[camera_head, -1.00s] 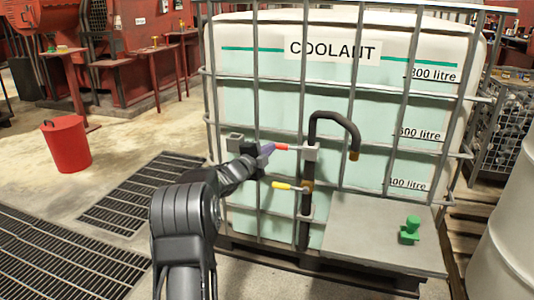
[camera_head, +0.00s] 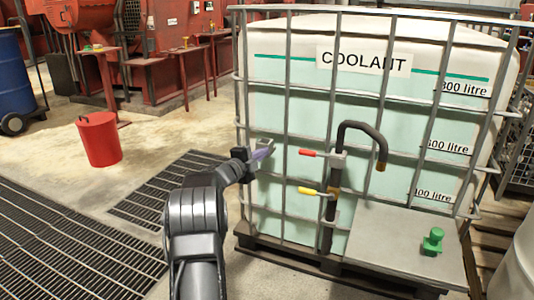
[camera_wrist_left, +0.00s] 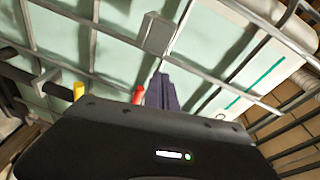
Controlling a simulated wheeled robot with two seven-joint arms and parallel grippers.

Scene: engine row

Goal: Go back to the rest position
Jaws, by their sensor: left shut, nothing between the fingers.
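My left gripper (camera_head: 262,153) is shut and empty, held in front of the left part of the caged coolant tank (camera_head: 300,95). In the left wrist view its purple-grey fingers (camera_wrist_left: 161,92) are together, with the tank's bars behind them. The red-handled lever (camera_head: 309,153) on the tank's pipe is to the right of the gripper, with a visible gap. The yellow-handled lever (camera_head: 309,191) is lower on the same pipe. Both levers point left. My right gripper is in neither view.
A black hooked pipe (camera_head: 365,130) stands at the tank's front. A green object (camera_head: 433,241) rests on the grey shelf (camera_head: 400,240). A red bucket (camera_head: 99,141) and floor grating (camera_head: 60,250) are at left. A blue drum (camera_head: 12,72) stands at the far left.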

